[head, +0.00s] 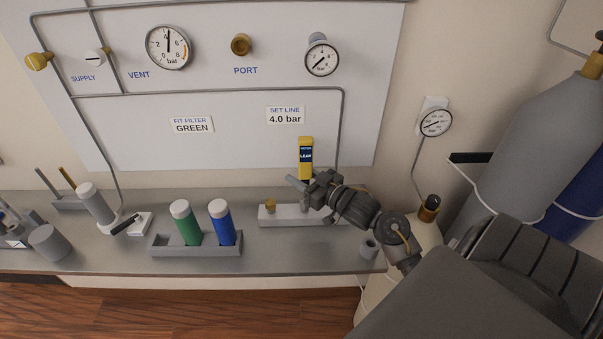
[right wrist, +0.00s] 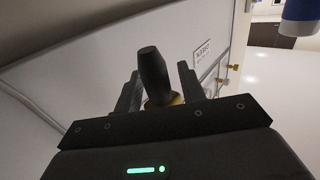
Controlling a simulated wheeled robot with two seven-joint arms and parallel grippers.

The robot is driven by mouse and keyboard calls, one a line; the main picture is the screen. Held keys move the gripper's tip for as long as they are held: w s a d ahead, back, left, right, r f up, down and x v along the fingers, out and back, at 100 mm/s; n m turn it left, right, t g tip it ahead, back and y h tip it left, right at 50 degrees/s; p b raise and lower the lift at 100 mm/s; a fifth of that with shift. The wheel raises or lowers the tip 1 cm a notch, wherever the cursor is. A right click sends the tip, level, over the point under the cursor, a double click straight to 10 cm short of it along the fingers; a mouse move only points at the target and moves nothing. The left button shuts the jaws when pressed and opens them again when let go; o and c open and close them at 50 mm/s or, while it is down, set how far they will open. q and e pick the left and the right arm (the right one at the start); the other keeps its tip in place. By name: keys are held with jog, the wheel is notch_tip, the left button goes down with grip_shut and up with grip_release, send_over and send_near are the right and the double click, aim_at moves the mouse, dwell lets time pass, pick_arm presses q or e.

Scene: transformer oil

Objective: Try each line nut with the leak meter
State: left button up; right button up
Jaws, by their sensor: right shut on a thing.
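The yellow leak meter (head: 306,145) with a dark blue label stands upright in front of the panel, above a pale fitting block (head: 285,219). My right gripper (head: 313,187) is shut on the meter's lower part, just above the right of the block. In the right wrist view, a dark rod and a yellow part of the meter (right wrist: 153,75) show between my right fingers. A brass line nut (head: 270,205) is on the left of the block, apart from the gripper. Fittings under the gripper are partly hidden, so I cannot tell whether the meter's tip touches one. My left gripper is out of view.
A green filter (head: 186,223) and a blue filter (head: 221,224) stand in a grey rack (head: 195,250) left of the block. Gauges and pipes cover the panel (head: 235,130). Gas cylinders (head: 545,140) stand at right.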

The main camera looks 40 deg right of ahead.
jog(key=shift+f+b, duration=0.7)
jog(key=shift+f, duration=0.9)
jog(key=shift+f, duration=0.1)
jog(key=shift+f+p, duration=0.2)
jog(key=shift+p, duration=0.15)
dwell(0.9)
jog(key=shift+f, duration=0.35)
dwell(0.6)
jog(key=shift+r, duration=0.15)
notch_tip(320, 180, up, 7)
jog(key=p, duration=0.7)
jog(key=shift+p, duration=0.3)
